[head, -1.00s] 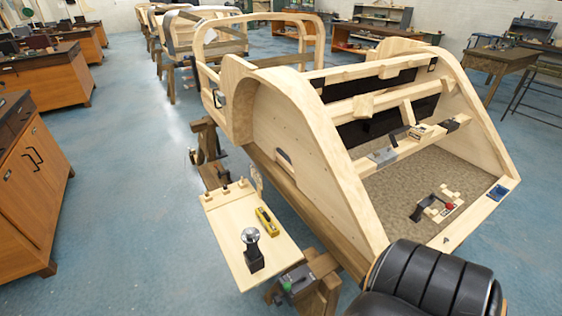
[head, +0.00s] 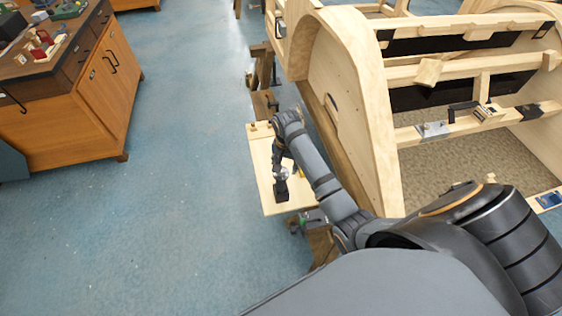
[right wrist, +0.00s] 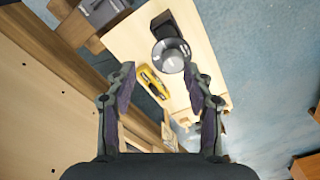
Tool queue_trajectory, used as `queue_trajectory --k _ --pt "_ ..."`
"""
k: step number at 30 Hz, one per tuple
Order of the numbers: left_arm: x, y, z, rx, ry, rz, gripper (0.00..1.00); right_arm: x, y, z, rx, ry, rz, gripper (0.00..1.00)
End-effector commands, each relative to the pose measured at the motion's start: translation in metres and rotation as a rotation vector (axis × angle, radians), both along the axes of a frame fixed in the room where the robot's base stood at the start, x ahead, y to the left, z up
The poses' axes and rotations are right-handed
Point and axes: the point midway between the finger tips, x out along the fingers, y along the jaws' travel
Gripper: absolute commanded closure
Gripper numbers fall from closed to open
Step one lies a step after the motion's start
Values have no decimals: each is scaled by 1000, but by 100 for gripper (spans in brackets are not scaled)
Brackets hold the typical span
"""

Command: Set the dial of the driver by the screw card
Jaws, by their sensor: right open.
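A round silver dial (right wrist: 172,60) tops a black upright piece, which I take to be the driver in its stand, on a pale wooden board. In the head view its black base (head: 281,191) shows below my right gripper (head: 280,160). In the right wrist view the open fingers of my right gripper (right wrist: 160,72) are spread, with the dial beyond them, nearer the right finger. Nothing is between the fingertips. The dial's marks are too small to read. I cannot make out the screw card. My left gripper is out of view.
The pale board (head: 266,185) also bears a yellow tool (right wrist: 154,83) beside the dial. A grey-black device (head: 309,219) sits at the board's near edge. The wooden bodyframe (head: 352,100) stands close on the right. Blue floor is clear to the left, before a cabinet (head: 85,105).

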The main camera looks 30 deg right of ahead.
Motion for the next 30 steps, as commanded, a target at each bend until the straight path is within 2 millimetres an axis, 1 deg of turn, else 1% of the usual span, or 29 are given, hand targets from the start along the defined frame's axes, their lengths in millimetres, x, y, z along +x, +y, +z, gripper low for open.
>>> queue_trajectory --k 1,3,5,8,12,14,16,24,27,30 --pt "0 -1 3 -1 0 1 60 11 0 18 9 12 -56 48" --pt "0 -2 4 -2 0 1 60 20 1 33 19 31 -125 48" --pt "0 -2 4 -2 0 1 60 26 1 43 25 41 -167 48" --pt "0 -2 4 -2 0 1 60 30 1 50 28 52 -201 48" --pt "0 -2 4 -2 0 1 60 30 1 50 29 56 -208 48" --pt "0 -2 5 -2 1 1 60 30 1 45 29 56 -207 48" --pt "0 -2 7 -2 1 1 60 29 2 35 30 58 -207 48" --pt "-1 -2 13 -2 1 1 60 28 1 -22 28 58 -206 48" --pt "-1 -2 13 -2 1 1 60 29 1 -38 28 57 -206 48" --pt "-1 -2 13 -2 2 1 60 29 1 -49 28 55 -205 48"
